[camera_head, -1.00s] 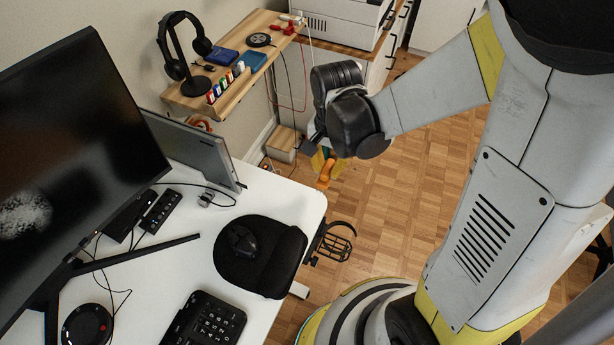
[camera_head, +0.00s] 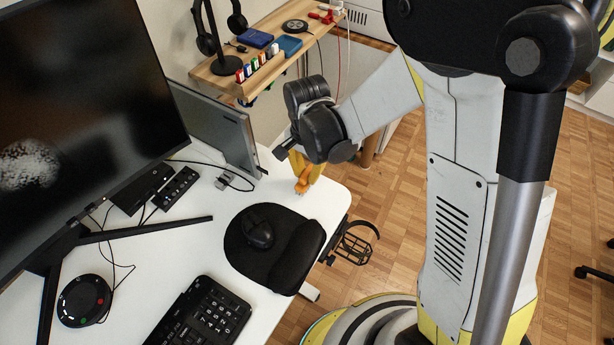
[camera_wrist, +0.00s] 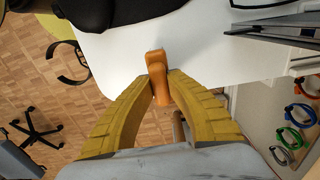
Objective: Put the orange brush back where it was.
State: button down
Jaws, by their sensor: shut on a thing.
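The orange brush (camera_head: 304,181) is held at the tips of my gripper (camera_head: 307,172), above the right rear corner of the white desk (camera_head: 335,196). In the wrist view the orange brush (camera_wrist: 157,75) stands out beyond the yellow fingers of my gripper (camera_wrist: 160,85), which are closed on it. The white desk edge (camera_wrist: 130,55) lies beneath and behind it in that view. I cannot tell how high the brush is above the desk. Part of the brush is hidden between the fingers.
A black mouse (camera_head: 257,233) rests on a black pad. A grey laptop-like panel (camera_head: 222,128) stands behind, left of my gripper. A wooden shelf (camera_head: 240,88) with a headphone stand is at the back. Coloured rings (camera_wrist: 293,137) hang at the right in the wrist view.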

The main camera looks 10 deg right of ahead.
jog(key=shift+f, duration=0.1)
jog(key=shift+f, duration=0.15)
jog(key=c, duration=1.4)
grip_release()
jog(key=shift+c, duration=0.2)
